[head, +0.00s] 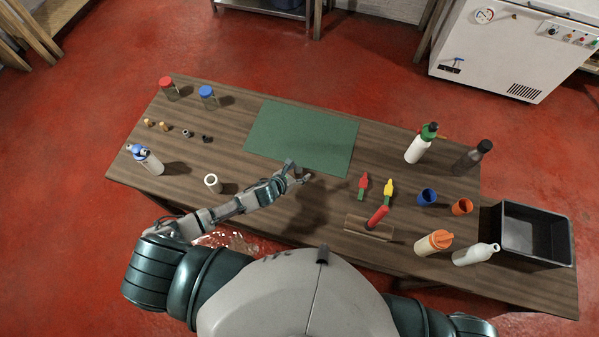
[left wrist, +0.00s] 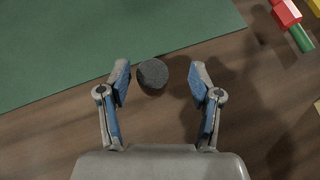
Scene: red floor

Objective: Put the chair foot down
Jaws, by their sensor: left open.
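A dark grey round piece, apparently the chair foot (left wrist: 152,75), stands on the wood at the near edge of the green mat (left wrist: 75,50) in the left wrist view. My left gripper (left wrist: 161,70) is open, with one finger on each side of the piece and visible gaps to both; it sits closer to the left finger. In the head view my left gripper (head: 299,172) is low over the table at the front edge of the green mat (head: 303,135); the piece is hard to make out there. My right gripper is out of view.
Small caps and plugs (head: 187,133) lie at the table's left, near jars (head: 208,97) and a spray bottle (head: 147,160). A white roll (head: 212,184) is beside my left forearm. Clamps (head: 363,187), bottles, cups and a black bin (head: 495,233) occupy the right. The mat is clear.

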